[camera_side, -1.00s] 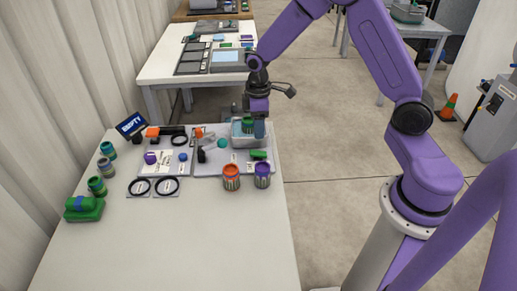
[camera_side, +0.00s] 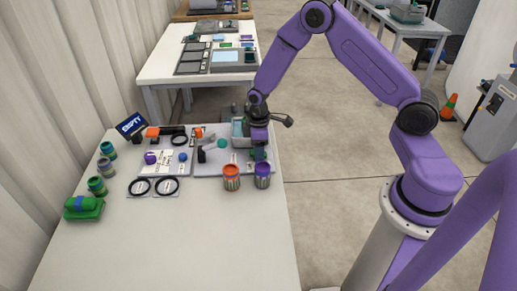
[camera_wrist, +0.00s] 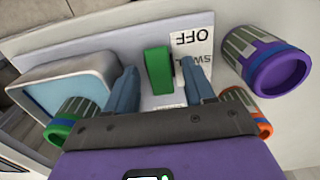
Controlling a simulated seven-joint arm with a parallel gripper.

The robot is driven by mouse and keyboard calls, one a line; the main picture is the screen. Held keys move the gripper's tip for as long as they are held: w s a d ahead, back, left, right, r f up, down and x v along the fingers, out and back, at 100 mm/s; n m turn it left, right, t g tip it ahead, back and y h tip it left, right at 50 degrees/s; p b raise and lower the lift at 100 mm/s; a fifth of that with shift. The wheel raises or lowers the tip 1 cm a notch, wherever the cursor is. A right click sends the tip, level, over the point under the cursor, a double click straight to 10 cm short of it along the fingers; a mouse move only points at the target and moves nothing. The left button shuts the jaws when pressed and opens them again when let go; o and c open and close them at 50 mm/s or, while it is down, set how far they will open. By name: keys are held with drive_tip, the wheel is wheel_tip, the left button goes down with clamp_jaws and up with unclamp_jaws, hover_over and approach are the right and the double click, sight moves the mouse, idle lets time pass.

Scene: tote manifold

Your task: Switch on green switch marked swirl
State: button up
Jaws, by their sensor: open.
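The green switch (camera_wrist: 158,70) stands on a pale panel in the wrist view. Beside it is a white label (camera_wrist: 193,45) reading "OFF" and, partly covered by a finger, what looks like "SWIRL". My gripper (camera_wrist: 159,68) is open, with one blue-grey finger on each side of the switch. I cannot tell whether either finger touches it. In the side view my gripper (camera_side: 258,152) is low over the front right of the grey panel (camera_side: 205,168) and largely hides the switch.
A can with an orange rim (camera_side: 231,177) and one with a purple rim (camera_side: 262,175) stand close in front of the gripper. A grey tub (camera_wrist: 75,75) and a green-rimmed can (camera_wrist: 70,122) are to the left in the wrist view. The front table area is clear.

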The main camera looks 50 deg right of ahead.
clamp_jaws()
drive_tip(key=shift+w+a+g+h, duration=0.1)
drive_tip(key=shift+a+g+h, duration=0.1)
drive_tip(key=shift+g+h, duration=0.15)
drive_tip(key=shift+w+a+f+g+h, duration=0.1)
drive_tip(key=shift+w+a+g+h, duration=0.05)
drive_tip(key=shift+g+h, duration=0.6)
drive_tip(key=shift+w+a+g+h, duration=0.1)
drive_tip(key=shift+g+h, duration=0.6)
unclamp_jaws()
